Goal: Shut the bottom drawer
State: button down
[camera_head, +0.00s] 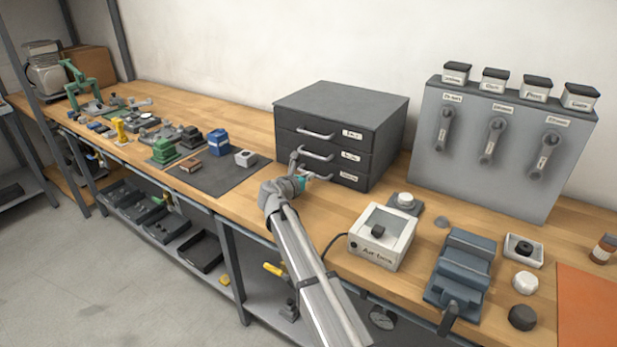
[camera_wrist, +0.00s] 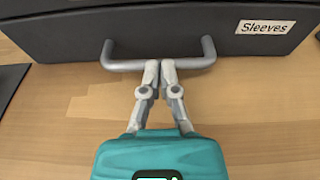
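A dark grey drawer cabinet (camera_head: 340,100) with three labelled drawers stands on the bench. Its bottom drawer (camera_head: 348,176) looks about flush with the drawers above in the head view. In the wrist view, the drawer front (camera_wrist: 175,35) carries a "Sleeves" label (camera_wrist: 265,27) and a grey bar handle (camera_wrist: 120,64). My gripper (camera_wrist: 160,64) has its two fingers close together, with the tips overlapping the middle of the handle. Nothing shows clasped between them. In the head view, my gripper (camera_head: 299,178) is low in front of the cabinet, partly hiding the bottom handle.
A white "Air box" (camera_head: 381,237) stands on the bench right of my arm. A grey panel (camera_head: 497,150) with several levers is right of the cabinet. A dark mat (camera_head: 215,178) with small blocks lies to the left. Bare wood fronts the drawer.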

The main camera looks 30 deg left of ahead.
jog(key=p+v, duration=0.2)
jog(key=v, duration=1.2)
jog(key=shift+d+f+p, duration=0.1)
jog(key=shift+d+p, duration=0.05)
jog(key=shift+p, duration=0.15)
